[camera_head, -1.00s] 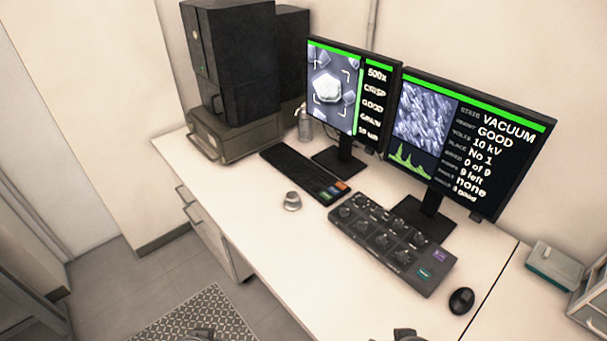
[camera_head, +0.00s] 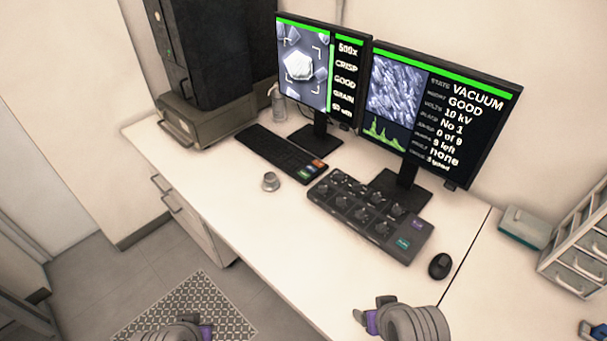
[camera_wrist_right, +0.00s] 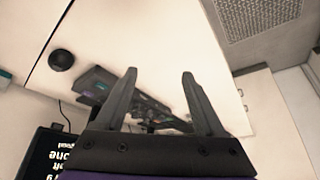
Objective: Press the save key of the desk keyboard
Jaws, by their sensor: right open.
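The black desk keyboard (camera_head: 270,148) lies on the white desk in front of the left monitor. A few coloured keys, orange, green and blue (camera_head: 312,168), sit at its right end; their labels are too small to read. My right gripper (camera_head: 368,312) is above the desk's front part, well short of the keyboard and to its right. In the right wrist view its two fingers (camera_wrist_right: 160,75) are spread with nothing between them. My left gripper (camera_head: 195,329) is at the bottom edge over the floor mat, partly cut off, its fingers unclear.
A dark knob panel (camera_head: 368,212) lies right of the keyboard, with a mouse (camera_head: 440,265) beyond it. Two monitors (camera_head: 440,120) stand behind. The front of the desk is clear.

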